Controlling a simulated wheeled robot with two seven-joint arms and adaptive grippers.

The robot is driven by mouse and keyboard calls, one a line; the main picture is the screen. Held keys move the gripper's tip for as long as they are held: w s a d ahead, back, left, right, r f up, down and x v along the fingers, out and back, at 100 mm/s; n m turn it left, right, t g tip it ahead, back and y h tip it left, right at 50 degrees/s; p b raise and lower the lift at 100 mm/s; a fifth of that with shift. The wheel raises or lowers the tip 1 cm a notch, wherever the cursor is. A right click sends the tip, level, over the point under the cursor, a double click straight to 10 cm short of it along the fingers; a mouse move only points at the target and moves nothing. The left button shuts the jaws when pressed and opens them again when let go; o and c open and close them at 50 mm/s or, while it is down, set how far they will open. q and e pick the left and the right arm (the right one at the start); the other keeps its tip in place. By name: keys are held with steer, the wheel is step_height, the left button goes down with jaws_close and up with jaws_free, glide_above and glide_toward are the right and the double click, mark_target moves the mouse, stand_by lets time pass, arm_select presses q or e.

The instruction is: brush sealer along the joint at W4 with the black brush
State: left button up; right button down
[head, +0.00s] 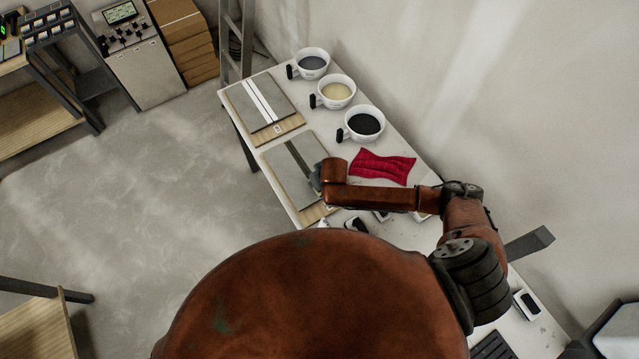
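Two boards with grey tile panels lie on the white table. The far panel (253,107) has a joint with white stripes; the near panel (287,183) has a dark joint strip (300,160). I cannot read a W4 label. My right arm reaches in from the right, and its gripper (316,179) is at the near panel's right side, mostly hidden behind my arm's end. Its fingers and anything in them cannot be made out. The black brush is not distinguishable. My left gripper is not in view.
Three white cups stand along the table's far side: one with grey-blue contents (311,63), one cream (337,92), one black (364,124). A crumpled red cloth (382,166) lies beside my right forearm. A small black item (355,224) lies nearer. The wall closes the right side.

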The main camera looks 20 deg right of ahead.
steer(key=shift+w, duration=0.15)
steer(key=shift+w+a+r, duration=0.1)
steer(key=shift+w+a, duration=0.15)
steer(key=shift+w, duration=0.9)
steer(key=shift+w+a, duration=0.25)
steer(key=shift+w, duration=0.9)
step_height(320, 180, up, 8)
steer(key=p, duration=0.8)
steer(key=shift+p, duration=0.4)
